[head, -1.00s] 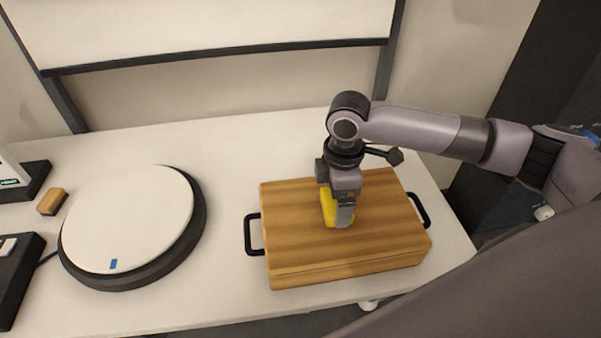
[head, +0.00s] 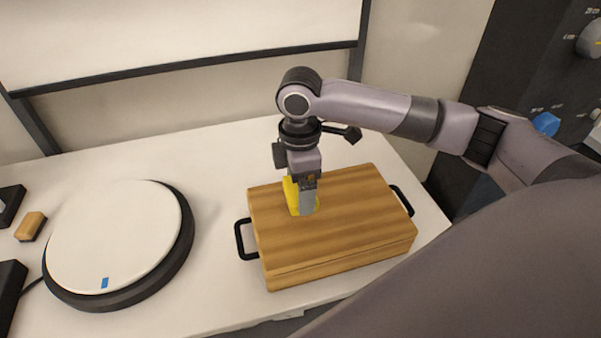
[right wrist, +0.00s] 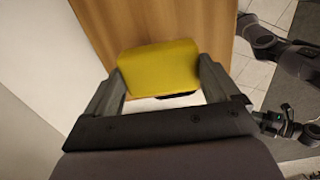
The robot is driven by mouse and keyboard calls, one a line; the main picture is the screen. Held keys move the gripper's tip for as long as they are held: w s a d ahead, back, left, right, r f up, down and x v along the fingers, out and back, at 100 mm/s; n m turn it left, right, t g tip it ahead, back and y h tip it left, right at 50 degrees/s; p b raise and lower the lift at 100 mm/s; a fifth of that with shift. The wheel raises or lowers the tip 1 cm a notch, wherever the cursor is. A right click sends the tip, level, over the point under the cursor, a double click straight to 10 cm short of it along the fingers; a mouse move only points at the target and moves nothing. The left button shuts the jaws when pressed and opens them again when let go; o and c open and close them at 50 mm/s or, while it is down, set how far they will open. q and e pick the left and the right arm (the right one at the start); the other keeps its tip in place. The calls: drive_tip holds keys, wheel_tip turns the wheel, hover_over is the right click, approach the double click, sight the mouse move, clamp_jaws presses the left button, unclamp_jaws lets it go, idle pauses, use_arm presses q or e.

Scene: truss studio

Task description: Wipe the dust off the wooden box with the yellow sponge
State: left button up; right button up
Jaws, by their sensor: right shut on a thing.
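The wooden box (head: 345,225) lies flat on the white table, with a black handle at each end. It also shows in the right wrist view (right wrist: 150,22). My right gripper (head: 304,205) points down over the left part of the lid. It is shut on the yellow sponge (head: 290,196), which sits between its fingers in the right wrist view (right wrist: 160,68). The sponge is at the lid; I cannot tell whether it presses on it. No dust can be made out on the lid. My left gripper is not in view.
A round white turntable (head: 115,238) with a black rim stands left of the box. A small wood-topped block (head: 31,226) and dark devices lie at the far left. The white table (head: 215,160) is clear behind the box. A dark panel with knobs (head: 480,90) stands at the right.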

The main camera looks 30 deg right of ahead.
drive_tip(key=shift+r, duration=1.85)
